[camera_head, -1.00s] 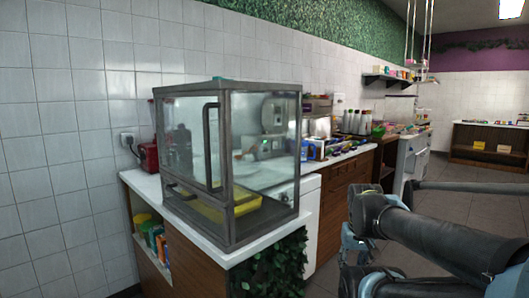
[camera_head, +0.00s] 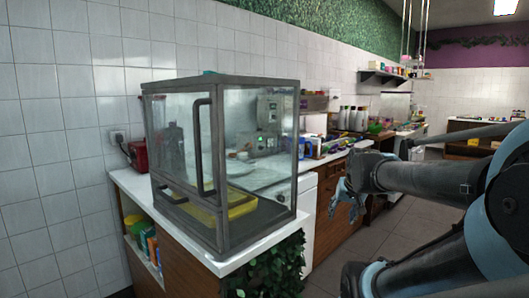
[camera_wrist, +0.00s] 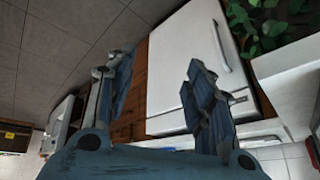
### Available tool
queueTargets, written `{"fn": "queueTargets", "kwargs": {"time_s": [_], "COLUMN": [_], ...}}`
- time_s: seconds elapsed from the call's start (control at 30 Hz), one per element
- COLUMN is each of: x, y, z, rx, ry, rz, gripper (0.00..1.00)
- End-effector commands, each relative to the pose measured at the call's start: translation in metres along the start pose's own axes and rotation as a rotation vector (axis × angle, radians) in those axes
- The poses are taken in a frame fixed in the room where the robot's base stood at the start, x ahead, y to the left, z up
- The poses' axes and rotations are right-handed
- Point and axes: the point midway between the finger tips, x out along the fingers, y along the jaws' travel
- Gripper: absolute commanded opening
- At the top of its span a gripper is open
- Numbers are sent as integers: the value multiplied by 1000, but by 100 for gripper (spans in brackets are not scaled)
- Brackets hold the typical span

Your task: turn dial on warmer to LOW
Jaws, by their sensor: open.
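A glass-sided case with a dark metal frame (camera_head: 222,84), which looks like the warmer, stands on the end of the white counter at the centre-left of the head view. Its door handle faces the front left, and a yellow tray (camera_head: 240,207) lies inside. I cannot make out a dial on it. My gripper (camera_head: 343,203) is to the right of the case, clearly apart from it, in front of the lower cabinets. In the wrist view my gripper (camera_wrist: 163,90) has its two fingers spread wide with nothing between them.
The white counter (camera_head: 262,236) has green leaves (camera_head: 268,268) hanging on its near end. A grey box (camera_head: 269,109) with a green light shows through the glass. A white appliance door (camera_wrist: 190,60) is beyond the fingers. Floor (camera_head: 385,240) is open at right.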

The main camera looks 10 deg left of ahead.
Motion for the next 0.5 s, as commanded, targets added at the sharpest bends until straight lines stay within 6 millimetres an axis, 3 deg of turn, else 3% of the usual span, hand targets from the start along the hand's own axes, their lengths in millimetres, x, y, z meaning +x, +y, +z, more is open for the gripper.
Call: {"fn": "queueTargets", "kwargs": {"time_s": [0.03, 0.2, 0.5], "x": [-2, -3, 11], "y": [-8, -36, -88], "z": [-25, -91, -183], "rx": [33, 192, 527], "ry": [30, 85, 57], "rz": [-23, -122, -321], "gripper": [48, 48, 48]}}
